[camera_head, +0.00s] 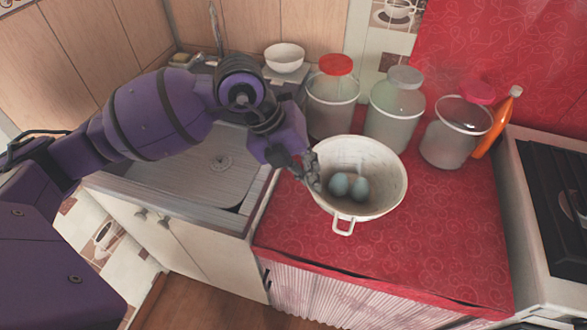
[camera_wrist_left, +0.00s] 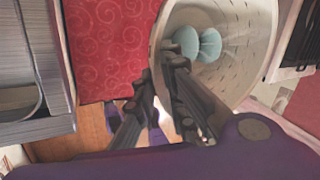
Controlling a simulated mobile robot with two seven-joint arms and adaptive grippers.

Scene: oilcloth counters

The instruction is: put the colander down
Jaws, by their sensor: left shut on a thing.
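The colander (camera_head: 385,187) is white with small holes and loop handles, and it is over the red counter (camera_head: 440,235) in the head view. Two pale blue-green, egg-like things (camera_head: 349,186) lie inside it. My left gripper (camera_head: 312,172) is shut on the colander's left rim. The left wrist view shows its dark fingers (camera_wrist_left: 172,92) at the rim of the colander (camera_wrist_left: 240,75), with the blue-green things (camera_wrist_left: 198,44) inside. I cannot tell whether the colander's base touches the counter. My right gripper is not in view.
Three lidded jars stand behind the colander: red-lidded (camera_head: 333,105), grey-lidded (camera_head: 396,110) and pink-lidded (camera_head: 452,142). An orange bottle (camera_head: 494,125) and a stove (camera_head: 555,190) are at the right. A metal sink (camera_head: 205,175) is left. The counter's front right is clear.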

